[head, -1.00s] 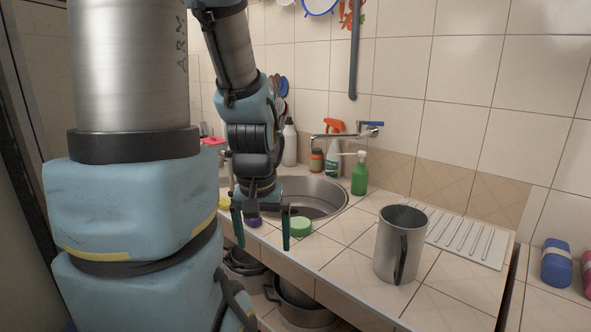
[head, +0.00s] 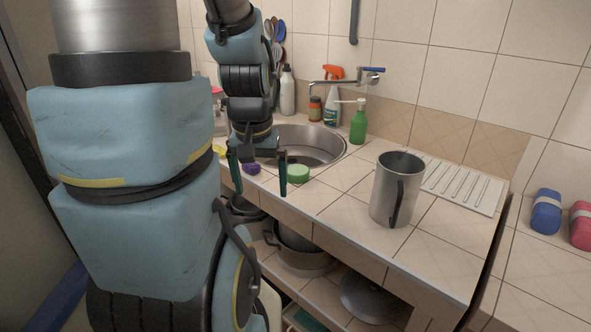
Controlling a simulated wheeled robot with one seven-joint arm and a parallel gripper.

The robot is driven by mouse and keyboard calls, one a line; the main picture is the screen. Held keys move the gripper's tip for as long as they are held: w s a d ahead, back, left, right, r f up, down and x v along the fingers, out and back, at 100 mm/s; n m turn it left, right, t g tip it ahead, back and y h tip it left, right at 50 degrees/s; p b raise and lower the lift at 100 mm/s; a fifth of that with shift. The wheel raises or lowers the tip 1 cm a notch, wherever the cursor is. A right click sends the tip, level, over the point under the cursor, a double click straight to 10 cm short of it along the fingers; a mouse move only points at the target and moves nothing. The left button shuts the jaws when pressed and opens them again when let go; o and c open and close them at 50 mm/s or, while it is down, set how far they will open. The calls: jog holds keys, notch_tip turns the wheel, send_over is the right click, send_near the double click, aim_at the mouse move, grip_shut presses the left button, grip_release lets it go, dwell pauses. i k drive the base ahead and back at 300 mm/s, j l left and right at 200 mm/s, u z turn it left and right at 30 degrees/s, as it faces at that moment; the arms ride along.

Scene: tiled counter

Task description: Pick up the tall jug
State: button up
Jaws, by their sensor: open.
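The tall jug (head: 383,190) is a grey metal cylinder with a dark handle on its front right side. It stands upright on the tiled counter (head: 340,213), right of the sink. My gripper (head: 259,178) points downward with its two dark green fingers apart and nothing between them. It is left of the jug and well apart from it, by the counter's front edge near the sink.
A green sponge-like disc (head: 298,173) lies just right of my gripper. The sink (head: 318,142), a green soap bottle (head: 358,124) and a spray bottle (head: 332,104) are behind. A white ribbed drainboard (head: 462,188) lies right of the jug. Pots (head: 305,257) sit on the shelf below.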

aim_at(399, 175)
jog(key=k+l+u, duration=0.45)
jog(key=u, duration=0.25)
jog(key=k+l+u, duration=0.1)
jog(key=k+u, duration=0.25)
jog(key=i, duration=0.05)
